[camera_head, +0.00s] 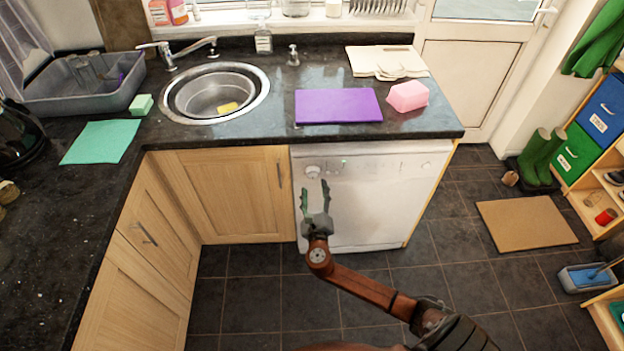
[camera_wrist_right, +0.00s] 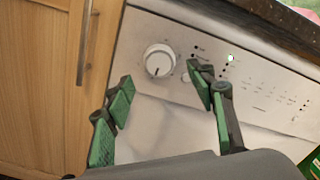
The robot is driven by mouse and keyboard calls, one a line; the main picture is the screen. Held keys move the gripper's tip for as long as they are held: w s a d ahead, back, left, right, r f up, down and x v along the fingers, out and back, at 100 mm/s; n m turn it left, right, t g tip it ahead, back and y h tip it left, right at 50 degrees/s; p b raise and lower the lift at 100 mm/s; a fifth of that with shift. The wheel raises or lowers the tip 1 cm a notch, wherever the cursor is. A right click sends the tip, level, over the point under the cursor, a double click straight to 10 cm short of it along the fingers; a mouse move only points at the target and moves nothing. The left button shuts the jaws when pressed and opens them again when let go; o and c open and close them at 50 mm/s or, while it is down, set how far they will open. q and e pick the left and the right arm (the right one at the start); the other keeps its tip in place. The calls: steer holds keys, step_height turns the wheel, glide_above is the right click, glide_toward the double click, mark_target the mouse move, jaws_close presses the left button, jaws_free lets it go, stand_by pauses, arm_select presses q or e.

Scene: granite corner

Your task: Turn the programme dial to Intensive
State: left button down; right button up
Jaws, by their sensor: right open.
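The white dishwasher (camera_head: 375,195) stands under the worktop, its control panel along the top edge. The programme dial (camera_head: 312,171) is a round white knob at the left end of the panel. In the right wrist view the dial (camera_wrist_right: 159,60) shows a dark pointer mark near its lower rim; its labels are too small to read. My right gripper (camera_head: 314,190) is open and empty in front of the dishwasher. In the wrist view its green-padded fingers (camera_wrist_right: 165,98) are spread, with the dial beyond and between them, apart from both. My left gripper is not in view.
A wooden cupboard door with a metal handle (camera_wrist_right: 86,42) is just left of the dishwasher. The worktop edge overhangs the panel. The tiled floor (camera_head: 440,270) in front is mostly clear.

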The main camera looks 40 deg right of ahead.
mark_target(313, 176)
steer(key=shift+x, duration=0.9)
steer(key=b+x, duration=0.1)
steer(key=x, duration=0.2)
steer(key=shift+w+d+f, duration=0.1)
steer(key=shift+w+f, duration=0.1)
steer(key=shift+w, duration=0.05)
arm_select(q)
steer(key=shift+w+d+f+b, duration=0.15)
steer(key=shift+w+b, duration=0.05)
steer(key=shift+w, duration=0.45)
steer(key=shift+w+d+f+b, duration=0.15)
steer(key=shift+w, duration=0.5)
arm_select(e)
steer(key=shift+w+d+r, duration=0.1)
steer(key=shift+w+d, duration=0.2)
steer(key=shift+w, duration=0.15)
steer(key=shift+c, duration=0.5)
steer(key=c, duration=1.1)
steer(key=shift+o, duration=0.2)
